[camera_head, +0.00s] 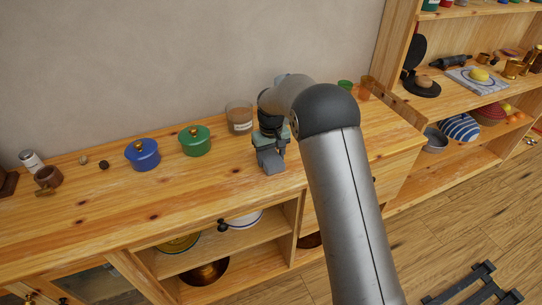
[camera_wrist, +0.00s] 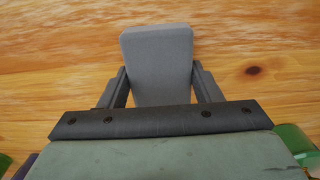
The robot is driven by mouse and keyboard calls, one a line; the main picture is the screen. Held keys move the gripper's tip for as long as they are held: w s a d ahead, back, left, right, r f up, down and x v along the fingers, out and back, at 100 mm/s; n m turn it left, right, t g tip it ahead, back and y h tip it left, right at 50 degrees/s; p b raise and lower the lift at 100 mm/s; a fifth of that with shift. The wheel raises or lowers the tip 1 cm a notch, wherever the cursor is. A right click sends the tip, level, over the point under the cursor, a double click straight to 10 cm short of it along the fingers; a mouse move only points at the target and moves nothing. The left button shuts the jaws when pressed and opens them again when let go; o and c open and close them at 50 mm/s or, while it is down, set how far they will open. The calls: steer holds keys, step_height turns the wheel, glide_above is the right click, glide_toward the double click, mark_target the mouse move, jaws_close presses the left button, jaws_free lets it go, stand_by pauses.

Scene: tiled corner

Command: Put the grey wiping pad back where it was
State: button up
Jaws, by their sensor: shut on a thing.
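The grey wiping pad (camera_wrist: 158,62) is a rounded grey block between the two fingers of my gripper (camera_wrist: 160,85) in the wrist view. The fingers touch it on both sides. In the head view my gripper (camera_head: 270,152) points down over the wooden counter, with the grey pad (camera_head: 271,164) at its lower end near the counter's front edge. I cannot tell whether the pad touches the counter top. My arm hides part of the counter to the right.
On the wooden counter (camera_head: 110,197), a glass jar (camera_head: 239,118), a green lidded pot (camera_head: 195,140) and a blue lidded pot (camera_head: 142,154) stand left of my gripper. A green cup (camera_head: 345,86) and an orange glass (camera_head: 366,88) stand at the back right. The front left strip is clear.

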mark_target(271, 157)
steer(key=shift+f, duration=0.25)
steer(key=o, duration=1.1)
steer(key=shift+r, duration=0.2)
step_height(271, 157, up, 11)
steer(key=b, duration=0.1)
steer(key=s+d+r+m, duration=0.1)
steer(key=s+d+r, duration=0.4)
steer(key=s+d, duration=0.3)
steer(key=s+d+f+m, duration=0.1)
steer(key=s+d, duration=0.2)
steer(key=s, duration=0.6)
steer(key=s+d+f+m, duration=0.1)
steer(key=s+d, duration=0.2)
steer(key=s, duration=0.7)
steer(key=s+d+f+m, duration=0.1)
steer(key=s+d+f, duration=0.1)
steer(key=s, duration=0.8)
steer(key=shift+s+d+f+m, duration=0.1)
steer(key=shift+d+m, duration=0.3)
steer(key=shift+d, duration=0.4)
